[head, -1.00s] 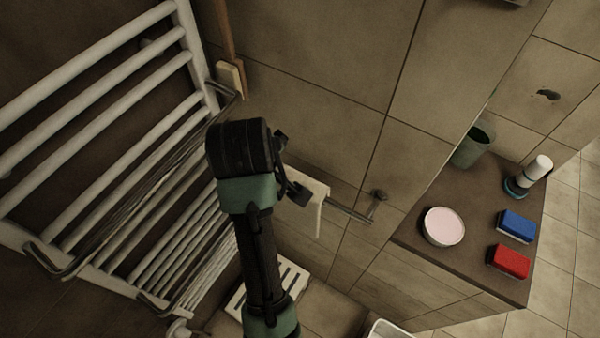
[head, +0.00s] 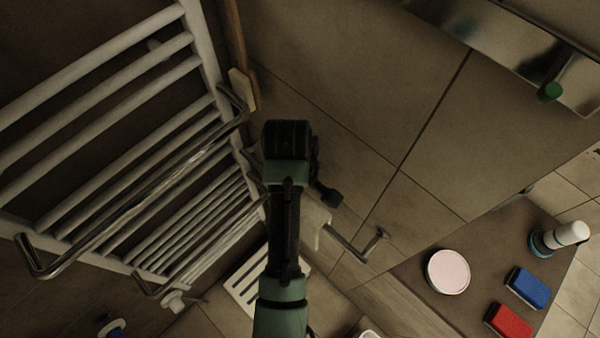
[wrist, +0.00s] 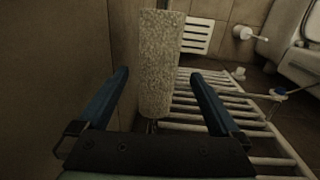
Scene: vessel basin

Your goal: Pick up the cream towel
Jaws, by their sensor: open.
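The cream towel (head: 315,222) hangs over a metal bar on the tiled wall in the head view, partly hidden by my arm and gripper. In the wrist view the towel (wrist: 158,60) is a long, upright, rough-textured strip. My gripper (wrist: 160,76) is open there, with one blue finger on each side of the towel. The towel's lower end shows between the fingers; I cannot tell how deep it sits between them. In the head view my gripper (head: 325,190) is a dark shape just above the towel, its fingers mostly hidden.
A white towel radiator (head: 110,130) with metal bars stands close on the left. A counter (head: 410,268) at right holds a pink-topped round dish (head: 447,272), a blue sponge (head: 528,288) and a red sponge (head: 508,320). A white slatted piece (head: 262,280) lies below.

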